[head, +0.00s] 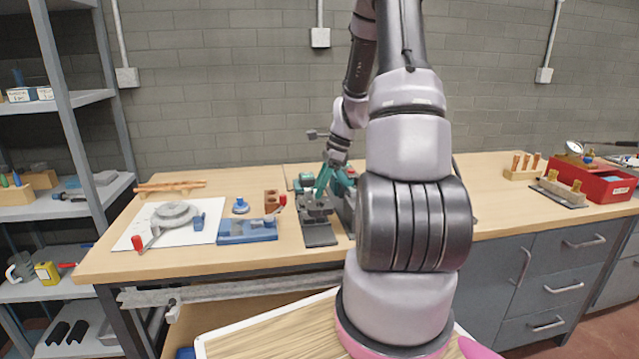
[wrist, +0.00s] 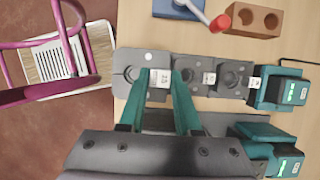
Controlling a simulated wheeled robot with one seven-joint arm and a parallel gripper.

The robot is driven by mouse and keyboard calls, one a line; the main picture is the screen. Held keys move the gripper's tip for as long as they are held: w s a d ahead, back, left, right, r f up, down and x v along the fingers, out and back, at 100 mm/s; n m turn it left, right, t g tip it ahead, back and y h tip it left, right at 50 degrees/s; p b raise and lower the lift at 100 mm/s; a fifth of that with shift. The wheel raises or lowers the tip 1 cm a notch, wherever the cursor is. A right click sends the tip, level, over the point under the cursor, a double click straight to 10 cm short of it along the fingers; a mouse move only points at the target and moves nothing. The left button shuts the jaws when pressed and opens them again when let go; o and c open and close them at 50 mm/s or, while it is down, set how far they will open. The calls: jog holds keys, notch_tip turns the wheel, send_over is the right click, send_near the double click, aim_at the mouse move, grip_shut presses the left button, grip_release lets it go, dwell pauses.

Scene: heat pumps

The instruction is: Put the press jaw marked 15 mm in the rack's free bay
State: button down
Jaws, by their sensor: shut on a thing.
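In the wrist view my gripper (wrist: 160,95) has its two teal fingers closed around a dark grey press jaw (wrist: 162,63) with a white label. The label's number is turned and too small to read surely. This jaw is at the left part of the grey rack (wrist: 205,60); I cannot tell whether it is seated or just above. Two more labelled jaw positions (wrist: 231,75) lie to its right in the row. In the head view my gripper (head: 322,188) is over the rack (head: 320,236) on the bench; the held jaw is mostly hidden there.
Teal and black press tools (wrist: 285,92) stand right of the rack. The bench's front edge is near the rack. A red toolbox (head: 597,183) is far right.

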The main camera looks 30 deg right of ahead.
aim_at(323, 198)
jog(key=shift+f, duration=3.15)
jog(key=shift+f, duration=1.3)
jog(key=c, duration=0.5)
grip_release()
jog(key=shift+r, duration=0.1)
